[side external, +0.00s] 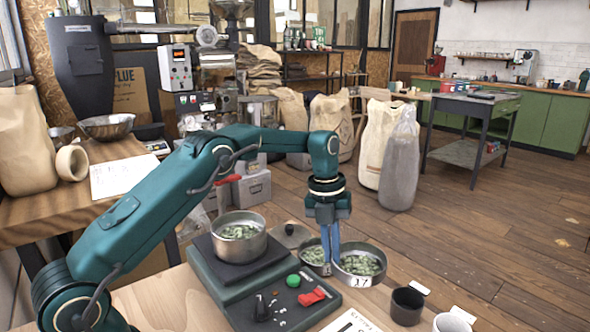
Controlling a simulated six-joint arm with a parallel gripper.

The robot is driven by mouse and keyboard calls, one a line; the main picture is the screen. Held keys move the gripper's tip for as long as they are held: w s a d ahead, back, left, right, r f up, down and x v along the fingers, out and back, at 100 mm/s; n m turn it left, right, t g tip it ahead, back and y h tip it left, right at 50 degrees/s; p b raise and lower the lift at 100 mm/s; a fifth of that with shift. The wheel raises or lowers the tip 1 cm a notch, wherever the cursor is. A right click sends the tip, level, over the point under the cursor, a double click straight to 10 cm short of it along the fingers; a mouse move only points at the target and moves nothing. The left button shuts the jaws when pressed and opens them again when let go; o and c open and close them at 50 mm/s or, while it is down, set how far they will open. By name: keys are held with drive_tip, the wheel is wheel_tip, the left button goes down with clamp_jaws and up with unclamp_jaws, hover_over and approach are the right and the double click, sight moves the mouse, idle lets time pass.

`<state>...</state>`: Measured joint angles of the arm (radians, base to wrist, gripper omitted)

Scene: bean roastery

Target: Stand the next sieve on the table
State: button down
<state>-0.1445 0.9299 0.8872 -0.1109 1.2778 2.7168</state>
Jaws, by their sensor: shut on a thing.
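A metal round sieve (240,248) with greenish beans sits on the dark top plate of a grey-green machine (230,287). Two more shallow metal sieves with greenish beans are to its right: one behind at left (306,262), partly hidden by my fingers, and one labelled 17 (357,281). My gripper (328,268) points straight down with its blue fingers shut at the rims where these two meet. It is shut on a sieve rim; which of the two is hard to tell. Whether the held sieve touches the table (160,298) is also unclear.
A black cup (407,306) and a white cup (452,322) stand at the front right. A printed sheet (350,322) lies at the front edge. A round dark lid-like piece (292,240) is behind the sieves. The machine carries a green button (293,281) and red switch (312,297).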

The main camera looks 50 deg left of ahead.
drive_tip(key=shift+w+d+f, duration=0.25)
drive_tip(key=shift+d+f, duration=0.15)
drive_tip(key=shift+d, duration=0.05)
drive_tip(key=shift+f, duration=1.9)
drive_tip(key=shift+f, duration=0.1)
drive_tip(key=c, duration=1)
unclamp_jaws()
drive_tip(key=shift+s+a+r, duration=0.15)
drive_tip(key=shift+a+r, duration=0.05)
drive_tip(key=shift+r, duration=1.8)
drive_tip(key=shift+s+a+r, duration=0.1)
drive_tip(key=shift+a+r, duration=0.1)
drive_tip(key=shift+r, duration=1.85)
drive_tip(key=shift+s+a+r, duration=0.15)
drive_tip(key=shift+a+r, duration=0.05)
drive_tip(key=shift+r, duration=1.8)
